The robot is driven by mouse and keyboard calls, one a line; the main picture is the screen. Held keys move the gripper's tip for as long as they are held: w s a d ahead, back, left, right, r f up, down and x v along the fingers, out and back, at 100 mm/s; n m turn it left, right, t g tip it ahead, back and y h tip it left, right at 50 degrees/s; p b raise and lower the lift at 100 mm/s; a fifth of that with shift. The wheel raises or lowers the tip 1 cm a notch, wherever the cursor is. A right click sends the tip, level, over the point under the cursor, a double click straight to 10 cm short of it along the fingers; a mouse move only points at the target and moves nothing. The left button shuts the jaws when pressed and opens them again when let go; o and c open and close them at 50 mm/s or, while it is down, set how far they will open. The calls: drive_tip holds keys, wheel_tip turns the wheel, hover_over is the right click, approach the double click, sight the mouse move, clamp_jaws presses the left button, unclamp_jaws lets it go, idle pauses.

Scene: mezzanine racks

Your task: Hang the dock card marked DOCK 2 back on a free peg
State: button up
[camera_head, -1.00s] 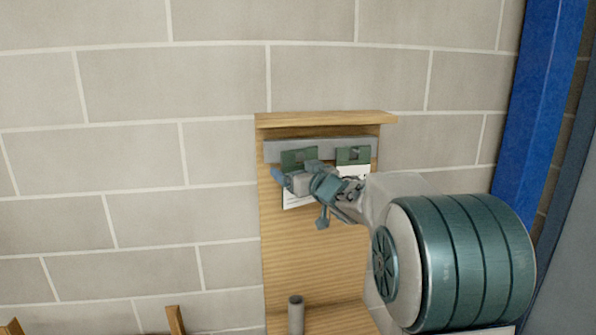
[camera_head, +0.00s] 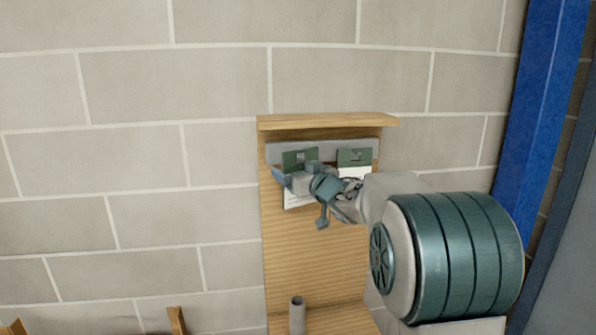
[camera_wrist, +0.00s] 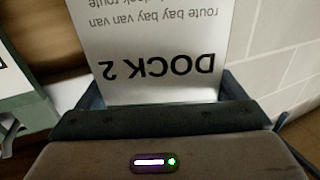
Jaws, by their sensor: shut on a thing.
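The DOCK 2 card (camera_wrist: 160,50) is white with black print and appears upside down in the wrist view, between my gripper's fingers. The card's top edge overlaps the strip. I cannot tell whether its hole is around a peg. In the wrist view my gripper (camera_wrist: 160,104) spans the bottom.
A second green-topped card (camera_head: 354,157) hangs on the strip to the right, partly behind my arm. The wooden board (camera_head: 310,250) has a top ledge (camera_head: 325,121). A grey post (camera_head: 297,314) stands at its foot. A blue column (camera_head: 540,90) is at right.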

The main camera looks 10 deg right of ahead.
drive_tip(key=shift+w, duration=0.25)
idle(0.3)
drive_tip(key=shift+w, duration=0.15)
drive_tip(key=shift+r+p, duration=0.2)
drive_tip(key=shift+p, duration=0.15)
